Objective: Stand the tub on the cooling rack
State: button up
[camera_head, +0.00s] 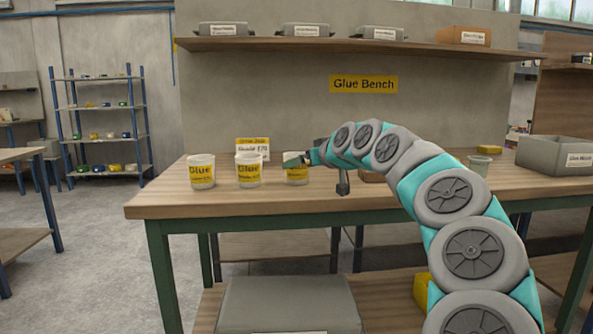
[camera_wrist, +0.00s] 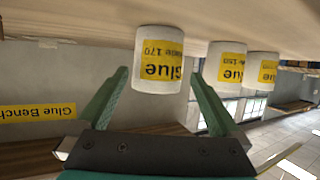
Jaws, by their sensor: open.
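Three white glue tubs with yellow labels stand in a row on the bench: the left tub (camera_head: 201,172), the middle tub (camera_head: 249,171) and the right tub (camera_head: 296,174). My gripper (camera_head: 298,159) is at the right tub and covers part of its top. In the wrist view, which is upside down, my open gripper (camera_wrist: 158,76) has a green finger on each side of the near tub (camera_wrist: 158,50), whose label seems to read 170. Gaps show between fingers and tub. I cannot make out a cooling rack; my arm hides part of the bench.
A sign card (camera_head: 252,147) stands behind the middle tub. A small greenish cup (camera_head: 480,165), a yellow block (camera_head: 490,149) and a grey bin (camera_head: 556,154) are on the right of the wooden bench (camera_head: 160,205). A shelf (camera_head: 300,46) runs above. The bench's front left is clear.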

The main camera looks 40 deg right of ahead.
jog(key=p+x, duration=0.1)
jog(key=x, duration=0.4)
jog(key=shift+d+f, duration=0.1)
jog(key=shift+d, duration=0.05)
jog(key=c, duration=1.3)
